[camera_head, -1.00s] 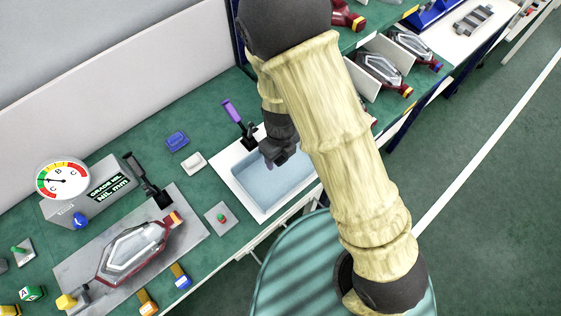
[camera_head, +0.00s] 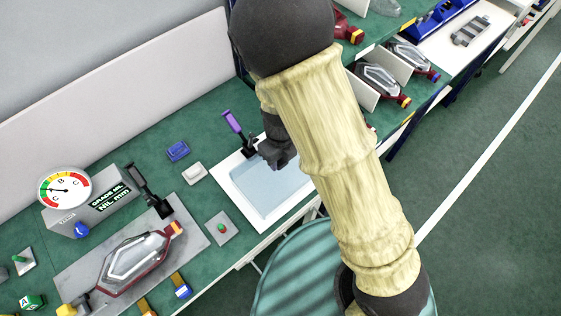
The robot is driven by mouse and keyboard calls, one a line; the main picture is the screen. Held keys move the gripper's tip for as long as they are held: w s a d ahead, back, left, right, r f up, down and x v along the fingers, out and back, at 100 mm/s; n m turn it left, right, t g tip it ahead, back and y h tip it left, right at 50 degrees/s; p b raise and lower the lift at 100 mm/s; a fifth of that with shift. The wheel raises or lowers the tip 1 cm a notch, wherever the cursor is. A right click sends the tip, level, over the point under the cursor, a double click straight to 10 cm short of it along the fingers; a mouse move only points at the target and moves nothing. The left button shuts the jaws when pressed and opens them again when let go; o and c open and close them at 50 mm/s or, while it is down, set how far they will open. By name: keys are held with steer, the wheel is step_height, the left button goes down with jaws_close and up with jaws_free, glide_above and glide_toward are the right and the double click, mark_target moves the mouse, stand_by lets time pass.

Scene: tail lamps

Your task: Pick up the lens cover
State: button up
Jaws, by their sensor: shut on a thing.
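My gripper (camera_head: 274,156) is above the back right part of a white-rimmed, light-blue tray (camera_head: 287,210), close to a purple-handled clamp (camera_head: 234,123). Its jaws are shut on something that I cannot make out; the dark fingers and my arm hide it. I cannot tell whether it is the lens cover. A tail lamp (camera_head: 137,259) with a clear lens and red edge lies on a grey fixture plate (camera_head: 88,264) at lower left, away from my gripper. More clear-lensed lamps stand at upper right, one of them (camera_head: 378,80) beside a white divider.
A gauge box (camera_head: 90,212) and a black-handled clamp (camera_head: 150,192) stand at left. A blue block (camera_head: 178,151), a white block (camera_head: 194,173) and a button plate (camera_head: 221,228) lie left of the tray. A teal striped stool (camera_head: 300,270) stands in front. The green bench behind the blocks is clear.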

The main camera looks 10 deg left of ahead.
step_height(320, 180, up, 14)
steer(key=p, duration=0.3)
steer(key=shift+f, duration=0.1)
stand_by(0.3)
